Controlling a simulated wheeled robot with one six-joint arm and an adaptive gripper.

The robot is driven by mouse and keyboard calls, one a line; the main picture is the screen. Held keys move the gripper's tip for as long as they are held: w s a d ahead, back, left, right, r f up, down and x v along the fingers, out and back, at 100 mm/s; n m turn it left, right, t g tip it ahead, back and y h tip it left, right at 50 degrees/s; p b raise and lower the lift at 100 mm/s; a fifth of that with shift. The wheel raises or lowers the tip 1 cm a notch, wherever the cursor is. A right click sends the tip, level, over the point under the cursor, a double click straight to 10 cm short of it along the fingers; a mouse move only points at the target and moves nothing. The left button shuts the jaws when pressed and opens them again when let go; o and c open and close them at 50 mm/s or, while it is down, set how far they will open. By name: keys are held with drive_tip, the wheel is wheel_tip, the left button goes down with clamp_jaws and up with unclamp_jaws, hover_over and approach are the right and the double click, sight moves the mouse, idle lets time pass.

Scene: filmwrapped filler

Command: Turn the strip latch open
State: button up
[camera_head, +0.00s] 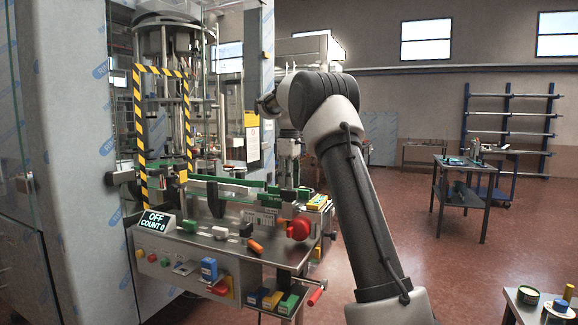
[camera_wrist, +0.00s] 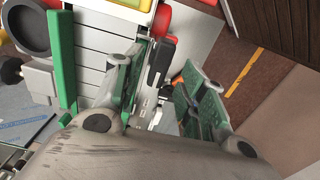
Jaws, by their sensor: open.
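My gripper (camera_wrist: 165,88) shows in the wrist view, with two green-padded fingers spread apart and nothing clearly held between them. A dark lever-like piece with a red edge (camera_wrist: 159,62) lies by the left finger, partly hidden by it. It may be the strip latch, but I cannot tell for sure. I cannot tell whether the finger touches it. The fingertips are hard to make out there.
A yellow-black striped frame (camera_head: 138,130) stands behind on the left. A side table (camera_head: 460,163) stands at the right. The red floor between is clear.

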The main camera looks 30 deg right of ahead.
wheel_tip(320, 180, up, 8)
idle(0.6)
